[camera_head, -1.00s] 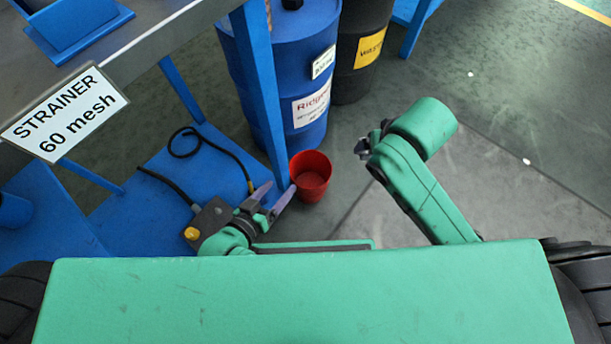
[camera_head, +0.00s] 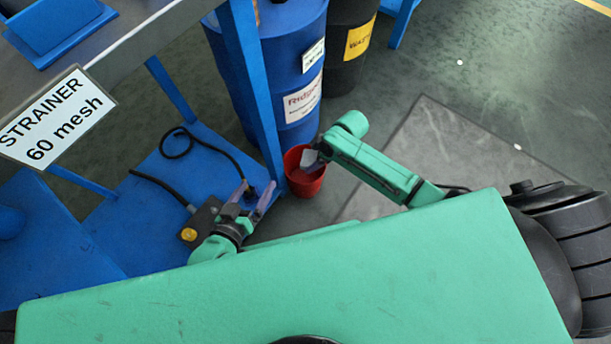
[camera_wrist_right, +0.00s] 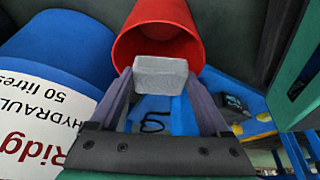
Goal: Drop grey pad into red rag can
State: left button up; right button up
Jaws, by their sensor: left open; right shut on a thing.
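The red rag can (camera_head: 303,181) stands on the floor beside the blue bench leg in the head view. In the right wrist view the can (camera_wrist_right: 133,42) shows with its mouth towards the camera. My right gripper (camera_head: 312,158) is at the can's mouth. It is shut on the grey pad (camera_wrist_right: 160,75), a small light grey block between its fingertips, which overlaps the can's opening in the wrist view. The pad also shows in the head view (camera_head: 309,160). I cannot tell whether it is below the rim. My left gripper (camera_head: 254,193) is open and empty, left of the can.
A blue drum (camera_head: 270,75) stands behind the can, with a dark waste drum (camera_head: 347,60) beside it. The blue bench leg (camera_head: 252,95) is close on the can's left. A black box with a yellow button (camera_head: 188,234) lies on the blue shelf. Floor to the right is clear.

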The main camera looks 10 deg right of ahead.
notch_tip(320, 180, down, 3)
jog(key=shift+r+b, duration=0.1)
jog(key=shift+b, duration=0.9)
pick_arm(q)
notch_tip(320, 180, down, 4)
jog(key=shift+r+t, duration=0.2)
jog(key=shift+t, duration=0.2)
pick_arm(e)
jog(key=o, duration=1)
jog(key=shift+o, duration=0.2)
pick_arm(q)
jog(key=a+r+m+g+y+p, duration=0.1)
jog(key=a+r+g+y+p, duration=0.1)
jog(key=a+r+g+p, duration=0.2)
notch_tip(320, 180, up, 4)
jog(key=p, duration=0.4)
jog(key=shift+f+g, duration=0.2)
jog(key=shift+g, duration=0.1)
pick_arm(e)
jog(key=v, duration=1.4)
jog(key=shift+r, duration=0.3)
